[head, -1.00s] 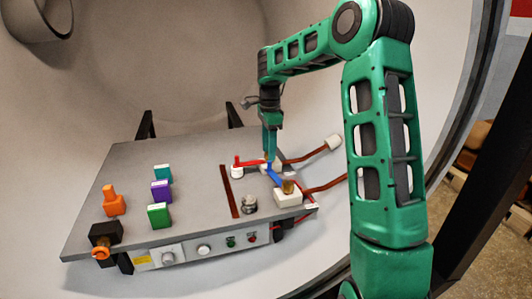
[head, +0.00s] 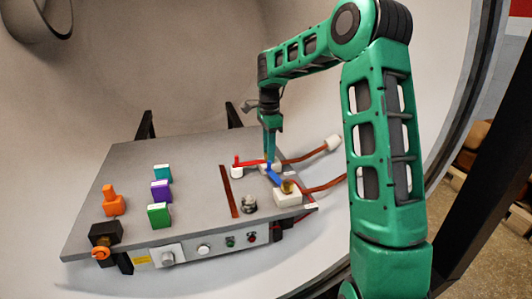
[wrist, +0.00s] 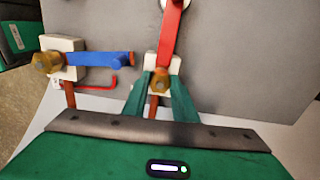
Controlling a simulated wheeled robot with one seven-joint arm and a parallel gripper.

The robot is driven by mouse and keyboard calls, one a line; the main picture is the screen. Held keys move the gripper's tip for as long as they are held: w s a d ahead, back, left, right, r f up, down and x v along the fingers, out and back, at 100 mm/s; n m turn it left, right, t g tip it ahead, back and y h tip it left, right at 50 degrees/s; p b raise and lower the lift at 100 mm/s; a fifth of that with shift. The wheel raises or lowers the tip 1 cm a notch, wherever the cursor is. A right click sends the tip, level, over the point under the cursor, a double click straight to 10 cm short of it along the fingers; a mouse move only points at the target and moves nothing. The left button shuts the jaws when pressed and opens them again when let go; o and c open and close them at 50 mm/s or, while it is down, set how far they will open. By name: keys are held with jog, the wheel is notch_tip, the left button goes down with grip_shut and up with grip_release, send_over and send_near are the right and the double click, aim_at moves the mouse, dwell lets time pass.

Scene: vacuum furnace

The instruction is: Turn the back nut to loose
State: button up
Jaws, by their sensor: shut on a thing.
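The back nut (wrist: 159,79) is a brass hex nut on a white block at the end of the red bar (wrist: 171,32). My gripper (wrist: 161,98) has its two green fingers closed around this nut, one on each side. In the head view my gripper (head: 269,160) points straight down at the back white block, and its fingers hide most of the nut. The front nut (wrist: 46,62), also brass, sits apart on another white block with the blue bar (wrist: 100,59); it also shows in the head view (head: 288,187).
The grey table (head: 190,200) carries orange, teal, purple and green pieces at left. A small metal knob (head: 249,204) stands near the front nut's block. Copper-coloured rods (head: 305,156) run right from the blocks. The curved chamber wall surrounds the table.

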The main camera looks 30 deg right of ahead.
jog(key=n, duration=0.5)
jog(key=shift+w+r, duration=0.2)
jog(key=shift+w, duration=0.1)
jog(key=n, duration=0.6)
jog(key=shift+n, duration=0.3)
jog(key=n, duration=0.6)
jog(key=shift+a, duration=0.1)
jog(key=n, duration=0.5)
jog(key=shift+f+n, duration=0.1)
jog(key=shift+n, duration=0.3)
jog(key=shift+s, duration=0.1)
jog(key=o, duration=1)
jog(key=shift+d, duration=0.2)
jog(key=shift+o, duration=0.2)
